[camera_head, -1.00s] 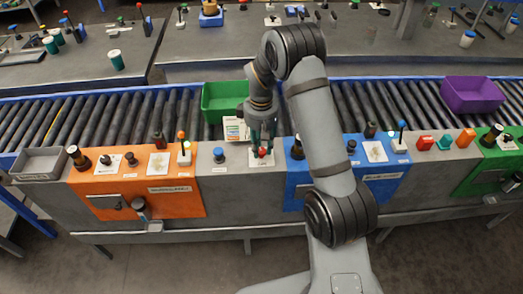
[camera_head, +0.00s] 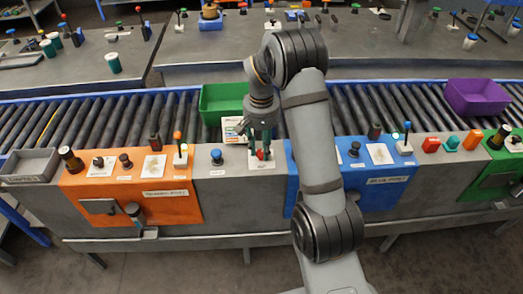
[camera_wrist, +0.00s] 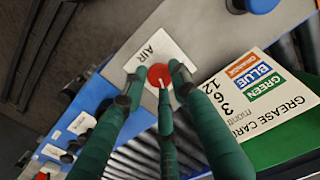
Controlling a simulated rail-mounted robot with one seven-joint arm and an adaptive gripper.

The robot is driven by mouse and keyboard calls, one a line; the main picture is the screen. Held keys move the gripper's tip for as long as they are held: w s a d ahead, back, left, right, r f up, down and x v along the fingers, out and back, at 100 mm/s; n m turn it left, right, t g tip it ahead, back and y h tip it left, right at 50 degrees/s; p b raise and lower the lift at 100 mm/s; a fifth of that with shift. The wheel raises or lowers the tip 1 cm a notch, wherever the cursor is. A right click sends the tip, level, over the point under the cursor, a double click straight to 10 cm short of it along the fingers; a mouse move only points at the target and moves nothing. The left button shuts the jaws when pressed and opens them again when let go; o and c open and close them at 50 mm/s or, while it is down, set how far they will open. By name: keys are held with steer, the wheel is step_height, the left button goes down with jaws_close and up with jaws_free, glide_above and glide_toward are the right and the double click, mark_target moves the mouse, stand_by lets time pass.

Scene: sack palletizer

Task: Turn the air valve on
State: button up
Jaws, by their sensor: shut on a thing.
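The air valve is a round red knob (camera_wrist: 160,76) with a white pointer line, on a white plate marked AIR (camera_wrist: 150,52). The knob also shows in the head view (camera_head: 261,155), on the grey panel between the orange and blue panels. My gripper (camera_wrist: 159,80) points down at it, its dark green fingers closed around the knob's sides and one finger below it in the wrist view. Part of the knob's edge is hidden by the fingertips.
A blue knob (camera_head: 217,156) stands left of the valve. A grease card (camera_head: 234,130) stands just behind, in front of a green bin (camera_head: 224,100) on the roller conveyor (camera_head: 100,120). The orange panel (camera_head: 130,190) is left and the blue panel (camera_head: 350,190) right.

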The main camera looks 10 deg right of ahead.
mark_target(261, 152)
steer(key=shift+w+r+m, duration=0.1)
steer(key=shift+w+m, duration=0.05)
steer(key=shift+m, duration=0.25)
steer(key=o, duration=1.2)
steer(key=shift+c, duration=0.2)
step_height(261, 152, up, 12)
stand_by(0.3)
step_height(261, 152, down, 12)
steer(key=shift+f, duration=0.1)
stand_by(0.4)
